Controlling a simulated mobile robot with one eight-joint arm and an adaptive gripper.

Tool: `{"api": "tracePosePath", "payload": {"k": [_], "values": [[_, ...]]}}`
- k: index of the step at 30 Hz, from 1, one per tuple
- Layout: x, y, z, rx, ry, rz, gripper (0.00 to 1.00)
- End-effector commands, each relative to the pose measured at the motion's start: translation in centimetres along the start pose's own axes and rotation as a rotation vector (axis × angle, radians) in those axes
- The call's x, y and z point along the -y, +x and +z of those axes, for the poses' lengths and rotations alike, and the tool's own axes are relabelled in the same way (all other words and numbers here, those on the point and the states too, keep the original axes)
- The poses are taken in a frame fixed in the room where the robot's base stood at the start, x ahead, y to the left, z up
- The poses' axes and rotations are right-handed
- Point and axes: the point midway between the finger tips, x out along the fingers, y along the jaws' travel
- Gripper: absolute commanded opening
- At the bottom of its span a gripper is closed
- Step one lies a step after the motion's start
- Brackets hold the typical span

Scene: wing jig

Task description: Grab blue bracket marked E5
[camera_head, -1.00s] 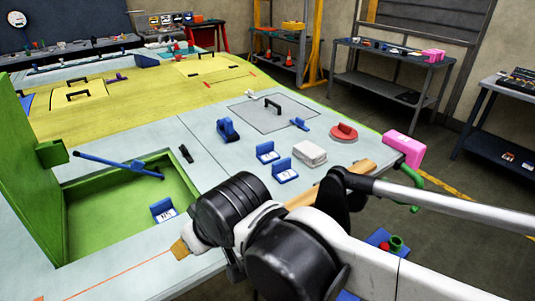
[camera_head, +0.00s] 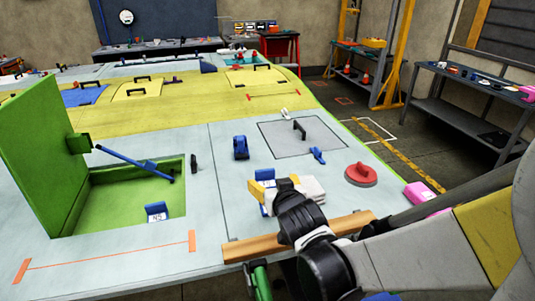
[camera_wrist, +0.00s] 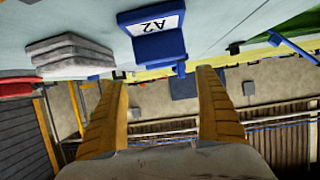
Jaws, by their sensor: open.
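A blue bracket with a white label reading A2 (camera_wrist: 152,42) shows upside down in the wrist view, just beyond my fingertips. My gripper (camera_wrist: 163,80) is open, its two yellow fingers apart with nothing between them. I cannot make out E5 on any bracket.
A pale grey stack (camera_head: 313,189) lies right of my gripper, also seen in the wrist view (camera_wrist: 68,55). A red round object (camera_head: 361,175), a blue tool (camera_head: 240,148) and a black-handled panel (camera_head: 300,132) are near. The green lid (camera_head: 40,150) stands raised at left.

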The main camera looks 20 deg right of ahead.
Motion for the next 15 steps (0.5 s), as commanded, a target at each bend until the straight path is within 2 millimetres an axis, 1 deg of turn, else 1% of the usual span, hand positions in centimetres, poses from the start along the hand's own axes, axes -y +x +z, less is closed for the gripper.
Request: {"api": "tracePosePath", "payload": {"k": [3, 7, 9, 15], "values": [[0.0, 2.1, 0.2, -0.002, 0.002, 0.0, 0.82], [0.0, 4.2, 0.2, -0.001, 0.0, 0.0, 0.82], [0.0, 4.8, 0.1, -0.001, 0.001, 0.0, 0.82], [-0.2, 6.1, 0.0, -0.001, 0.001, 0.001, 0.82]]}}
